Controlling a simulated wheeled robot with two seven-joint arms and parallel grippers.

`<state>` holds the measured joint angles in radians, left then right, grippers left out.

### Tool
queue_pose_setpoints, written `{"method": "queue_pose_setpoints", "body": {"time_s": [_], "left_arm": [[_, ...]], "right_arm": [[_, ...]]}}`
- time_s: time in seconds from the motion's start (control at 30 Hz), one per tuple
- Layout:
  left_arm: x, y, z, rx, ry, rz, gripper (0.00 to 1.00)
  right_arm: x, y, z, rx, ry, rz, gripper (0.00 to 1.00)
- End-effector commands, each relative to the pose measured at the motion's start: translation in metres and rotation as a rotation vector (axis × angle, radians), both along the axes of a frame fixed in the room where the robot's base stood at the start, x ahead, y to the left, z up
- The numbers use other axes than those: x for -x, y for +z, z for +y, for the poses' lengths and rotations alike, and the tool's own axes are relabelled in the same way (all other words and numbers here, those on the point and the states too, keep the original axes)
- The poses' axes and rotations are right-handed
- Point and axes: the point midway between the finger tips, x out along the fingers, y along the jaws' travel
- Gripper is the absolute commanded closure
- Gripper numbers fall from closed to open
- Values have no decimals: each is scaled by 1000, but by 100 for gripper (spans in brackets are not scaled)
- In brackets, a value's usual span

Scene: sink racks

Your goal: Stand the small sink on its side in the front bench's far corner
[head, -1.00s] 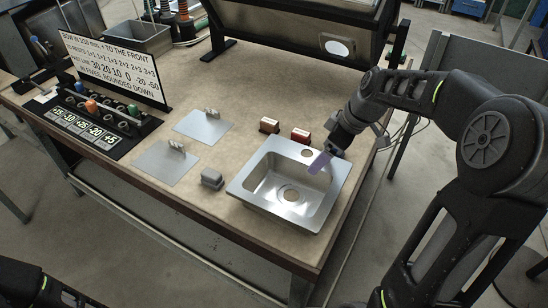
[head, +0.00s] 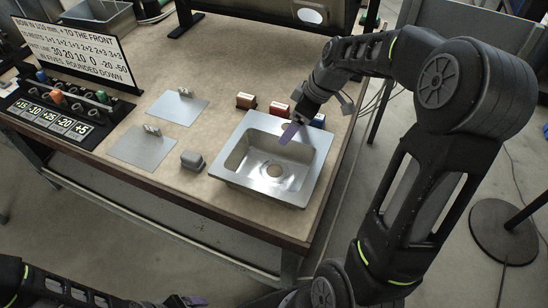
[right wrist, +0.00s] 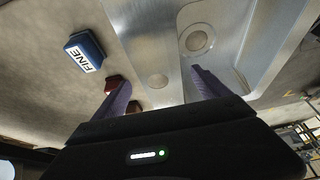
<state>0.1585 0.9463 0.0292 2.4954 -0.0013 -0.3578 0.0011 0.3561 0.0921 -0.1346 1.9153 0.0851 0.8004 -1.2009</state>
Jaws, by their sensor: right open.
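A steel sink (head: 230,166) with a square basin and drain lies flat, basin up, near the front right of the bench top (head: 190,205). In the right wrist view its rim (right wrist: 150,35) and two round holes show close to the fingers. My right gripper (head: 291,132) is over the sink's back rim in the head view, purple fingers pointing down. In the right wrist view (right wrist: 160,92) its fingers are apart with nothing held; contact with the rim cannot be told. My left gripper (head: 192,300) is low at the bottom edge, off the bench, its jaws unclear.
Orange-brown (head: 246,101), red (head: 279,109) and blue (head: 318,121) blocks stand behind the sink. A grey block (head: 193,160) sits left of it.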

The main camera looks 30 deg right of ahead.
Motion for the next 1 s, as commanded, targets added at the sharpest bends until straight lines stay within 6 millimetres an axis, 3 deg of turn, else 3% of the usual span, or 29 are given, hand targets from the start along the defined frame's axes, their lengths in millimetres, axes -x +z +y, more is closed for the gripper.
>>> {"method": "queue_pose_setpoints", "body": {"time_s": [0.23,0.57,1.0], "left_arm": [[0,3,0,0,0,0,22],[0,9,0,0,0,0,22],[0,8,0,0,0,1,22]], "right_arm": [[-2,-8,2,0,0,1,15],[-13,-47,11,0,-1,1,15],[-14,-49,11,0,-1,0,15]]}}
